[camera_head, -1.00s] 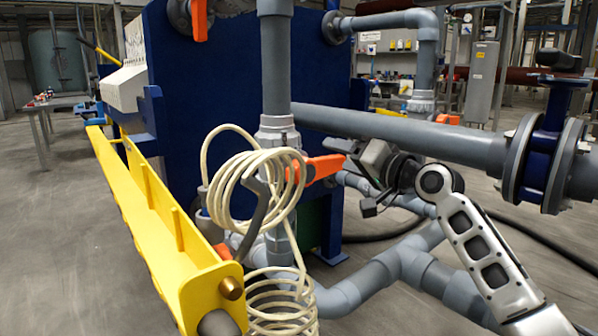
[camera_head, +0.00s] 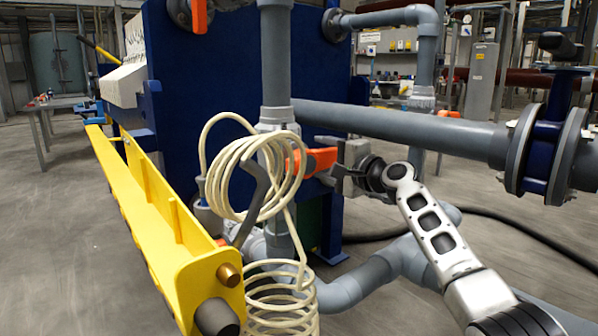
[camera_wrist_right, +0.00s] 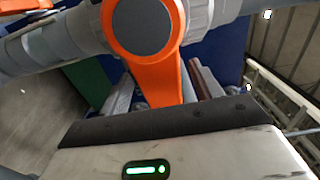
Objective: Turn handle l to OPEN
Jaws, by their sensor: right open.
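An orange valve handle (camera_head: 321,160) sticks out to the right from the grey vertical pipe (camera_head: 275,80) behind the hose coil. No label shows, so I cannot tell whether it is handle l. My right gripper (camera_head: 333,172) is at the handle's free end, open. In the right wrist view the orange handle (camera_wrist_right: 160,82) reaches down from its round hub into the space between the two fingers of my right gripper (camera_wrist_right: 163,90). Visible gaps remain on both sides, and it does not look gripped. My left gripper is not in view.
A cream coiled hose (camera_head: 262,180) hangs in front of the pipe, left of the handle. A yellow beam (camera_head: 165,225) runs along the left. A grey horizontal pipe (camera_head: 400,127) passes just above my right gripper. Another orange handle (camera_head: 199,15) is high on the blue panel (camera_head: 215,85).

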